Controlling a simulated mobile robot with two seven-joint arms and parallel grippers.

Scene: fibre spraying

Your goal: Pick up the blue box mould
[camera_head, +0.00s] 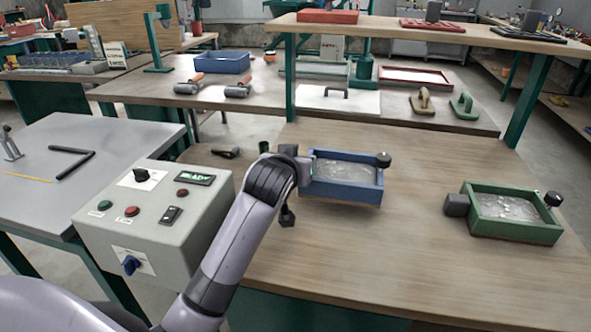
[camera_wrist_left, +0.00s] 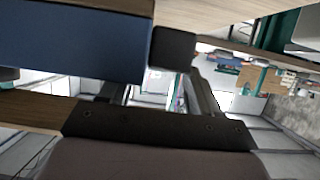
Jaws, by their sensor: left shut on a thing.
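The blue box mould (camera_head: 340,191) is an open rectangular box with a grey, glossy fill, on the right of my left arm in the head view. It has a black knob at its right end. My left gripper (camera_head: 303,169) is at the mould's left end, shut on it; my wrist partly hides the grip. In the left wrist view the mould's blue side (camera_wrist_left: 70,42) fills the upper left, with a dark block (camera_wrist_left: 172,48) beside it. I cannot tell whether the mould touches the table. My right gripper is not in view.
A green box mould (camera_head: 512,230) stands to the right on the wooden table (camera_head: 400,270). A grey control box (camera_head: 150,215) with buttons stands left of my arm. The table front is clear.

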